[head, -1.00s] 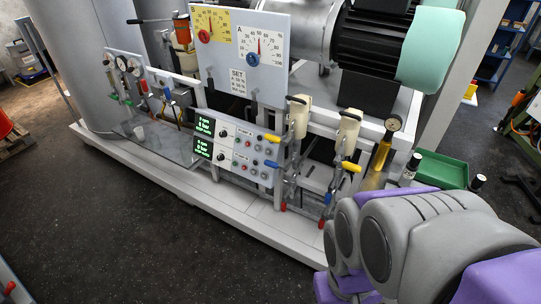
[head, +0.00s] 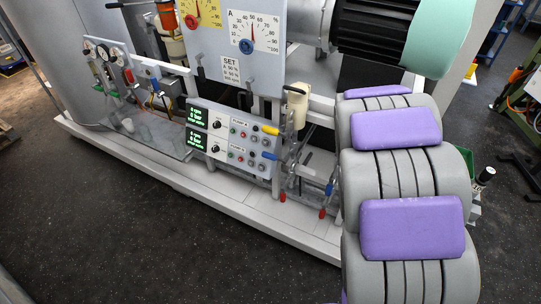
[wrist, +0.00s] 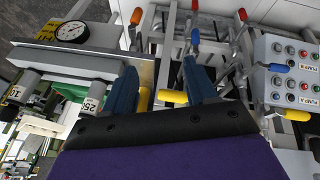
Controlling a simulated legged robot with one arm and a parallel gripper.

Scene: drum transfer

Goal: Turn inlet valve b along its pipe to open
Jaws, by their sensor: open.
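In the wrist view my gripper (wrist: 160,70) is open and empty, its two blue fingers pointing toward the valve pipework. I see no gap closed between a finger and any lever. In the head view a yellow lever (head: 270,130), a blue lever (head: 269,156) and red levers (head: 322,213) show left of my arm. No label tells which is inlet valve b. My arm hides my gripper and the right-hand pipework there.
The pump control panel (head: 232,138) stands left of the valves; it also shows in the wrist view (wrist: 290,78). A dial board (head: 235,45) is above it. A round gauge (wrist: 72,31) is near the gripper's left. The dark floor (head: 120,230) in front is clear.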

